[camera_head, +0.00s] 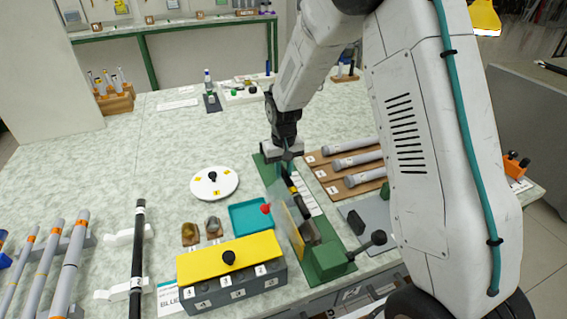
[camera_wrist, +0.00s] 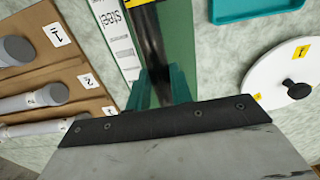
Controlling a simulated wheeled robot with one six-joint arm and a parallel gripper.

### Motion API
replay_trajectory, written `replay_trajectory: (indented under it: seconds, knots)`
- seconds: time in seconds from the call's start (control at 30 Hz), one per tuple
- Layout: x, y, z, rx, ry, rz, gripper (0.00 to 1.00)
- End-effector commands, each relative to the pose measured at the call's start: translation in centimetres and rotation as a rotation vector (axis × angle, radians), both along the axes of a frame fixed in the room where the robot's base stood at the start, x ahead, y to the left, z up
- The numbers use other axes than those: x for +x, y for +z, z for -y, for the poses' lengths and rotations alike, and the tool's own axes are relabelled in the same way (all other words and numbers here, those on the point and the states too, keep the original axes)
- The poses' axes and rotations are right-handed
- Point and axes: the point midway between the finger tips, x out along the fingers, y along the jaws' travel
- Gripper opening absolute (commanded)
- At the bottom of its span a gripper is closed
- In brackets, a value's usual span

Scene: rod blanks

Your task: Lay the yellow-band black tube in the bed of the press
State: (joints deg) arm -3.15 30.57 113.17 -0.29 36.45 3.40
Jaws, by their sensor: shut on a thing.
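The yellow-band black tube (camera_wrist: 150,40) runs lengthwise between the teal fingers of my gripper (camera_wrist: 160,88) in the wrist view. Its yellow band shows at the top edge there. In the head view my gripper (camera_head: 286,160) is shut on the tube's far end, and the tube (camera_head: 293,186) slants toward the press. The press (camera_head: 328,258) has a green base, a green block, a black ball lever and a yellow-edged clear guard. The tube lies over the green base, in line with it. I cannot tell whether it touches the bed; the guard partly covers its near end.
Left of the press are a teal tray (camera_head: 240,216), a round white plate (camera_head: 214,182) and a yellow-topped box (camera_head: 230,258). Grey rods lie on numbered brown boards (camera_head: 318,170) to the right. Another black tube (camera_head: 138,250) rests on white holders at left.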

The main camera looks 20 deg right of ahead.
Motion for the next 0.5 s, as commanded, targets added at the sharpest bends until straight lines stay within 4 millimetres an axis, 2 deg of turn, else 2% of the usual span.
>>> replay_trajectory:
  seconds: [0.2,0.5]
  knots:
    - [0.01,-0.84,-0.04,0.0,0.0,0.001,0.09]
    - [0.01,-0.9,-0.04,0.0,0.0,0.001,0.09]
